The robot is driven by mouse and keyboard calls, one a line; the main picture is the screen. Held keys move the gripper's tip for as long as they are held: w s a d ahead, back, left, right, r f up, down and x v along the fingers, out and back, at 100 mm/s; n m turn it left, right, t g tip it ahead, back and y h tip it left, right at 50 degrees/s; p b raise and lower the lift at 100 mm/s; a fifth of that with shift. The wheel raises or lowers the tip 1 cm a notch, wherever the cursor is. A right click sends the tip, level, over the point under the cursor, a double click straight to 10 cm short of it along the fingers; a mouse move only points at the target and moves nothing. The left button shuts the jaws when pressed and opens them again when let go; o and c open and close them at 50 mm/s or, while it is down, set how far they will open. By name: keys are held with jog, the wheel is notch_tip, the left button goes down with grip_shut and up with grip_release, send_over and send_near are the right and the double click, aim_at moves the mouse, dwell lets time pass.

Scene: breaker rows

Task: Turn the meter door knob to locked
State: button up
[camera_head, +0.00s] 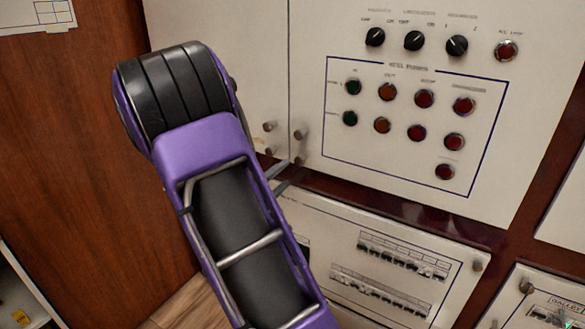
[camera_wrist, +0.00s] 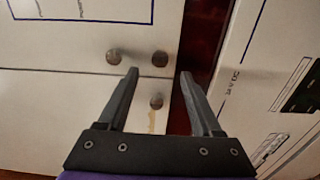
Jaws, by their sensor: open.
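Several small round metal knobs sit at the seam between two cream cabinet panels. In the head view, one knob (camera_head: 269,126) is on the left panel (camera_head: 250,50) and another knob (camera_head: 299,133) is on the right panel. In the wrist view, two knobs (camera_wrist: 113,57) (camera_wrist: 160,58) are above the seam and one knob (camera_wrist: 157,100) is below it. I cannot tell which is the meter door knob. My gripper (camera_wrist: 159,72) is open and empty, its fingertips around the line of the knobs. In the head view, my gripper (camera_head: 298,167) is partly hidden by my purple arm.
The right panel has black selector switches (camera_head: 413,40) and coloured buttons inside a blue outline. Below a dark red frame (camera_head: 400,213) is a breaker panel (camera_head: 345,235) with its own knob (camera_head: 477,265). A brown wooden surface (camera_head: 70,130) stands at left.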

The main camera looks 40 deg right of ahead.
jog(key=v, duration=1)
jog(key=shift+a, duration=0.15)
